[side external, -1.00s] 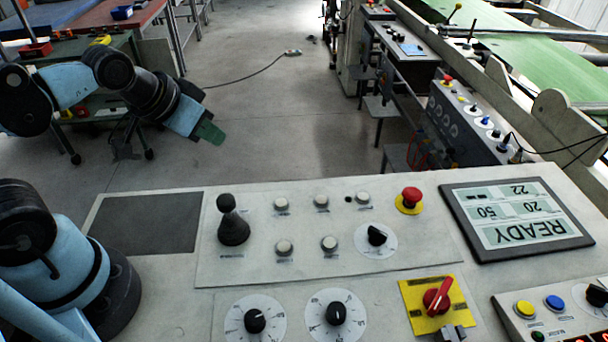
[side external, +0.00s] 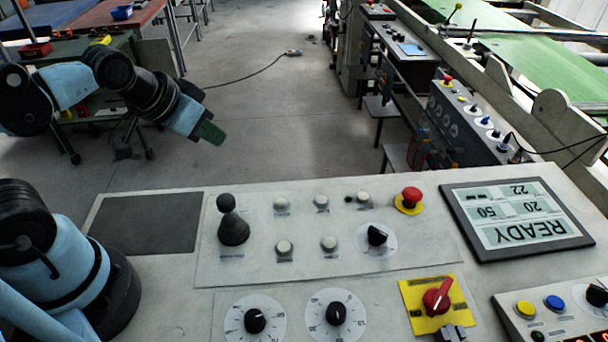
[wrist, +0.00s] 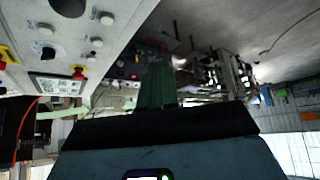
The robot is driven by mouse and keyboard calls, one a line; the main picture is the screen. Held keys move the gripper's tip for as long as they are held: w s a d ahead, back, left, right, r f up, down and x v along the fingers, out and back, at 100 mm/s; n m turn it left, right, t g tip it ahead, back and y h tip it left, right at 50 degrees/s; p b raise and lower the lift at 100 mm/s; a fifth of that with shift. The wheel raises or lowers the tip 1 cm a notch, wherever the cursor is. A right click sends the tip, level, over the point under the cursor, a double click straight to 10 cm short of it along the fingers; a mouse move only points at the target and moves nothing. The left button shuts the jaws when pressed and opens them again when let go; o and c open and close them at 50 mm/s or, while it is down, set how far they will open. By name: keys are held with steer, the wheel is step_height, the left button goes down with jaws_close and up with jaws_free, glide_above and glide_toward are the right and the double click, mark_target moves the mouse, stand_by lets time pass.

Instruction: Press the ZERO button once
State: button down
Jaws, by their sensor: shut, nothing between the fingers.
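The control panel (side external: 300,258) carries several small white round buttons, among them one at the upper left (side external: 281,204) and one at the lower left (side external: 284,247). Their labels are too small to read, so I cannot tell which is ZERO. My gripper (side external: 212,136) is shut and empty, with green fingers, in the air beyond the panel's far edge at the upper left. It touches nothing. In the wrist view the green fingers (wrist: 157,88) point past the panel, with its white buttons (wrist: 106,19) at the upper left.
A black joystick (side external: 232,222), a red mushroom button (side external: 411,199), a black knob (side external: 377,236) and a red rotary switch (side external: 437,299) stand up from the panel. A display (side external: 515,220) reading READY lies at right. A dark flat pad (side external: 147,222) at left is clear.

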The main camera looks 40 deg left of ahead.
steer(key=w+d+f+m+g+h, duration=0.1)
steer(key=w+d+h, duration=0.1)
steer(key=d, duration=0.4)
steer(key=w+d+m+h, duration=0.1)
steer(key=w+d+h, duration=0.15)
steer(key=d, duration=0.35)
steer(key=m+g+h, duration=0.2)
steer(key=h, duration=0.2)
glide_above(324, 240)
steer(key=f, duration=0.2)
steer(key=shift+r, duration=0.2)
steer(key=shift+f, duration=0.15)
steer(key=shift+f, duration=4.25)
steer(key=shift+f, duration=0.1)
steer(key=shift+f, duration=0.35)
steer(key=shift+r, duration=0.15)
steer(key=shift+r, duration=0.3)
